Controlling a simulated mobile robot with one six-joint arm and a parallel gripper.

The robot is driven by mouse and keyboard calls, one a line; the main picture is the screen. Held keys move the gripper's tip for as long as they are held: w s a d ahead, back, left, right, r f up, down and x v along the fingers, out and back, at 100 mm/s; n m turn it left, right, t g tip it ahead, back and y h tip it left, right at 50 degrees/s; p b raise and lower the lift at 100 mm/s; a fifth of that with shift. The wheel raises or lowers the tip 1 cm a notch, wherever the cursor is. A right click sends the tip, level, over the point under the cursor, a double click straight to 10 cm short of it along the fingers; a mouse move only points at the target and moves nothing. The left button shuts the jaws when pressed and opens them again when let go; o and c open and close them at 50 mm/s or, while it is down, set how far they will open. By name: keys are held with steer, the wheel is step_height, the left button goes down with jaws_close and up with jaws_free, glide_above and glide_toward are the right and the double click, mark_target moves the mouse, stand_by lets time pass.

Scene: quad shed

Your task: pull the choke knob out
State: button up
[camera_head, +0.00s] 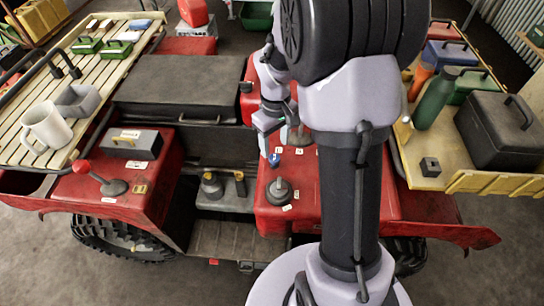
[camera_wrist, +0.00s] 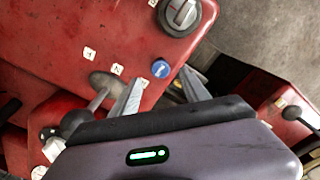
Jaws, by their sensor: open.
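A small round blue knob (camera_wrist: 160,68) with a white mark sits on the red panel (camera_wrist: 80,30) in the wrist view. It looks like the choke knob, though I cannot read a name on it. It also shows in the head view (camera_head: 274,160), just below my gripper (camera_head: 271,128). In the wrist view my gripper (camera_wrist: 162,80) is open, with one finger on each side of the blue knob in the picture. I cannot tell whether the fingers are around it or still short of it. Nothing is held.
A grey rotary knob (camera_wrist: 183,13) is near the panel's edge. A black ball lever (camera_wrist: 77,122) stands beside my left finger. In the head view, a slatted rack (camera_head: 45,92) holds a white mug (camera_head: 46,127).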

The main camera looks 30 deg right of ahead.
mark_target(274, 157)
step_height(274, 157, down, 5)
steer(key=shift+f+b, duration=0.15)
steer(key=shift+b, duration=0.65)
steer(key=shift+c, duration=0.2)
jaws_close()
stand_by(0.5)
